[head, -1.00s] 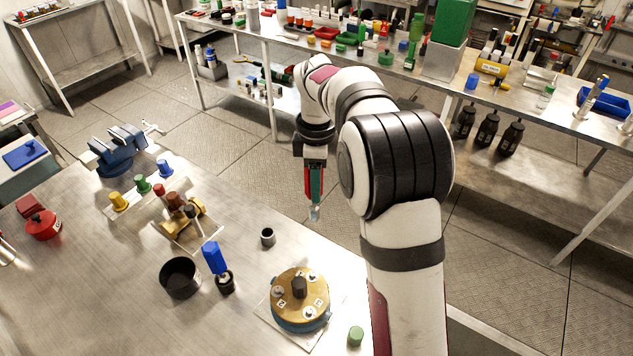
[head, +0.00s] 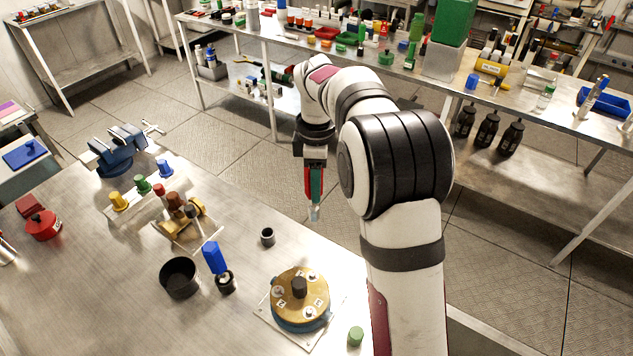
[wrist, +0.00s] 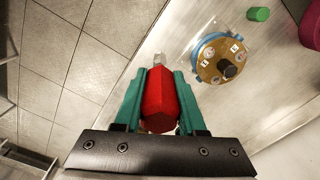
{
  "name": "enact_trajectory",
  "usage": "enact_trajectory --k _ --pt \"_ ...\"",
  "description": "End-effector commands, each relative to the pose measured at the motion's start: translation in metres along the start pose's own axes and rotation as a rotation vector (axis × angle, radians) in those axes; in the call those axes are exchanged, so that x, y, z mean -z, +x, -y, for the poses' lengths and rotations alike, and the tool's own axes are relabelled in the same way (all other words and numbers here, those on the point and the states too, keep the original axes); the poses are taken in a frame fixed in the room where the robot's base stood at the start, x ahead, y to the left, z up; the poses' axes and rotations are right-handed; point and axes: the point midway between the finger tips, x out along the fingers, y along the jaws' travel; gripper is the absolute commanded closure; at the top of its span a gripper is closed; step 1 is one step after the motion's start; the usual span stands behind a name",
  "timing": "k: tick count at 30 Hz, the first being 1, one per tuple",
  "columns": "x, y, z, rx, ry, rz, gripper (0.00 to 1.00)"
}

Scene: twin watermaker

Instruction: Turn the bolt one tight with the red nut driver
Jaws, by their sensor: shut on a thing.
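My gripper (head: 314,187) is shut on the red nut driver (wrist: 160,100); its green fingers stand on both sides of the red handle in the wrist view. The driver's pale metal tip (head: 314,213) points down, clear of everything, near the bench's far edge. The round brass cap (head: 285,281) on a blue base sits on a white plate to the lower left of my arm. It has a dark knob in the middle and several silver bolts with small number tags around it. The cap also shows in the wrist view (wrist: 207,67), apart from the driver. I cannot read which bolt is one.
A blue-handled driver stands in a holder (head: 226,283) beside a black cup (head: 180,278). A small dark cup (head: 267,237) and a green cylinder (head: 356,336) stand near the cap. A tool rack (head: 187,236) and a blue vise (head: 118,153) are further left. Bare bench lies between.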

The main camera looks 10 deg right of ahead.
Motion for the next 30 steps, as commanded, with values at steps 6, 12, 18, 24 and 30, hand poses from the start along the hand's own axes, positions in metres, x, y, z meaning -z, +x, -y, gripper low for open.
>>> enact_trajectory --k 6,12,18,24,30 --pt "0.002 -0.005 0.022 -0.001 -0.114 -0.001 1.0" --pt "-0.001 -0.01 0.083 -0.001 -0.424 0.0 1.0" --pt "-0.004 -0.006 0.112 0.0 -0.566 -0.001 1.0" --pt "-0.004 0.007 0.112 0.002 -0.566 0.0 1.0" --pt "-0.004 0.021 0.111 0.001 -0.563 -0.001 1.0"
